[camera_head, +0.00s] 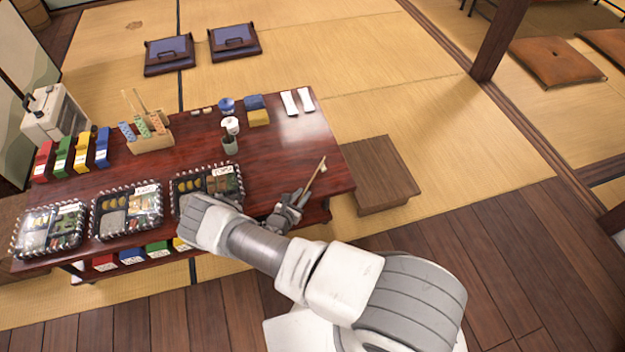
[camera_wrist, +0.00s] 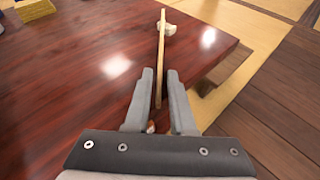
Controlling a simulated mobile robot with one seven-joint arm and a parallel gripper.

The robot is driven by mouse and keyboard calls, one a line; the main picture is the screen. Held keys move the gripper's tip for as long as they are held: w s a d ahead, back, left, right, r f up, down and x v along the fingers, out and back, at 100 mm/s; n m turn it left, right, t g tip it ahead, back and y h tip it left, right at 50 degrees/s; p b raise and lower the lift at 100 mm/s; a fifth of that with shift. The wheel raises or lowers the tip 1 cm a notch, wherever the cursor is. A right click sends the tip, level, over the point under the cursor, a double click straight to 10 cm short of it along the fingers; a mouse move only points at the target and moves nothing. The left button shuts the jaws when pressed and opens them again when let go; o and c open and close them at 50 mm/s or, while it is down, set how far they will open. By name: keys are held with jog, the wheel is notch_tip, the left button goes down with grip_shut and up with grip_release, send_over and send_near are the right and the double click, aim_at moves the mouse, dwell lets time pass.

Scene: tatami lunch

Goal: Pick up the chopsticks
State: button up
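The chopsticks (camera_wrist: 160,52) are light wood and lie near the right end of the dark red table (camera_wrist: 85,60). Their far end rests on a small white rest (camera_wrist: 167,29). In the head view the chopsticks (camera_head: 317,172) slant up and right from my gripper (camera_head: 297,197). In the wrist view my gripper (camera_wrist: 160,73) is open, with one finger on each side of the chopsticks. A gap shows beside each finger.
Several bento boxes with clear lids (camera_head: 127,211) line the front edge. A wooden holder (camera_head: 152,134), cups (camera_head: 231,125), a yellow block (camera_head: 258,117) and white towels (camera_head: 290,103) stand farther back. A wooden stool (camera_head: 378,172) is at the right.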

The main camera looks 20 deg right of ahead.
grip_shut()
jog(key=shift+r, duration=0.1)
